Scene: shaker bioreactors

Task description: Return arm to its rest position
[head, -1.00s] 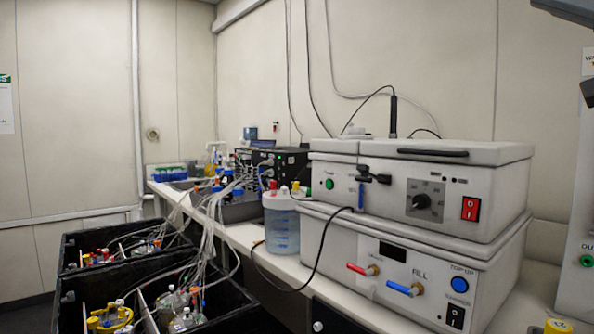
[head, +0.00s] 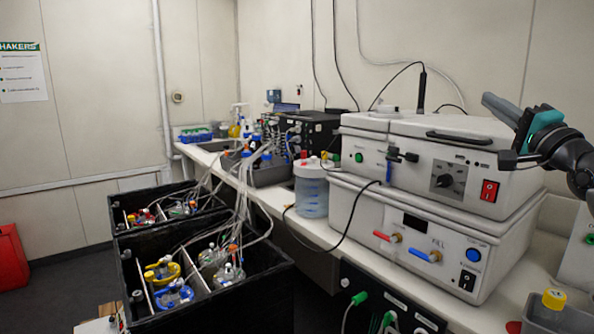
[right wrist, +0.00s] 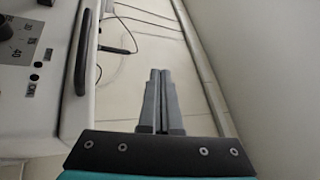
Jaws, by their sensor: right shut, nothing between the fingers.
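My right gripper (head: 493,104) is at the right edge of the head view, raised in front of the wall near the right end of the white stacked device (head: 440,150). Its grey fingers are together and empty. Behind them are a teal part and my dark arm. In the right wrist view the two fingers of the gripper (right wrist: 159,74) lie side by side with nothing between them, in front of the pale wall. The device's panel and dark handle (right wrist: 83,52) are to their left, apart from them. My left gripper is not in view.
Two black open bins (head: 123,272) with tubed vessels stand at the lower left. The white bench (head: 268,205) holds a clear blue-tinted bottle (head: 311,190) and a black unit (head: 318,130). A grey tray (head: 545,318) with a yellow-capped item is at the lower right. A red box (head: 10,258) stands far left.

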